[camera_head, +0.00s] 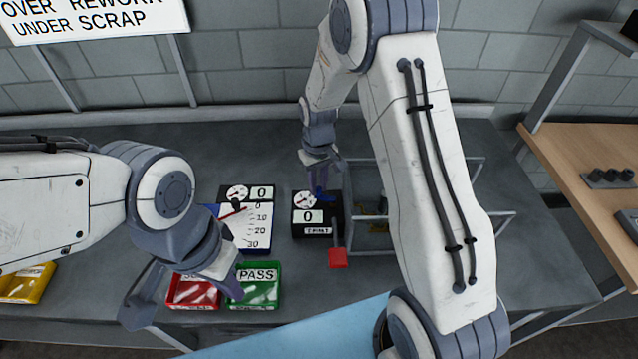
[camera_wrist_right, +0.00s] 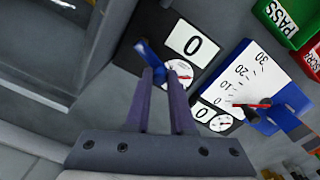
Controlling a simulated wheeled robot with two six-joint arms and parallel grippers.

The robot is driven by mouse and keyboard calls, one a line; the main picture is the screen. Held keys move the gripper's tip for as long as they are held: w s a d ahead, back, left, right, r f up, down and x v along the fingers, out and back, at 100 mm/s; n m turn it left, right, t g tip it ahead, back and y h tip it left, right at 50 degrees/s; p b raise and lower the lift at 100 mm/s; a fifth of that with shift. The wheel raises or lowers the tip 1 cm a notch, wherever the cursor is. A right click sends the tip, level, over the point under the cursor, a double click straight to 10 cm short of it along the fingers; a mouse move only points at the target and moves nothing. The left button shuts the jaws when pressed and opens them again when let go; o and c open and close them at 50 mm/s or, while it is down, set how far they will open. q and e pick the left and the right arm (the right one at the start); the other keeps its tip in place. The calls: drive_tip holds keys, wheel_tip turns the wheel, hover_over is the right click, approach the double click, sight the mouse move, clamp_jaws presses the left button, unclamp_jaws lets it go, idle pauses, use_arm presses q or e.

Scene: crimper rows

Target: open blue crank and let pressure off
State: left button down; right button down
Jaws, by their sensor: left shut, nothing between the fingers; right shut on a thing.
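The blue crank (camera_head: 320,196) sits on the dark box with a round gauge (camera_head: 304,200) and a display reading 0 (camera_head: 308,217). My right gripper (camera_head: 319,180) reaches down to it from above. In the right wrist view the fingers (camera_wrist_right: 158,75) are shut on the crank (camera_wrist_right: 148,52), beside the gauge (camera_wrist_right: 178,73) and display (camera_wrist_right: 194,45). The fingers hide part of the crank. My left gripper (camera_head: 226,284) is shut and empty, in front of the red and green bins.
The green PASS bin (camera_head: 262,294) and red bin (camera_head: 190,293) are in front. A wire-frame enclosure (camera_head: 368,247) is right.

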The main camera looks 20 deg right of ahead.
drive_tip(key=c, duration=1)
unclamp_jaws()
drive_tip(key=shift+c, duration=0.2)
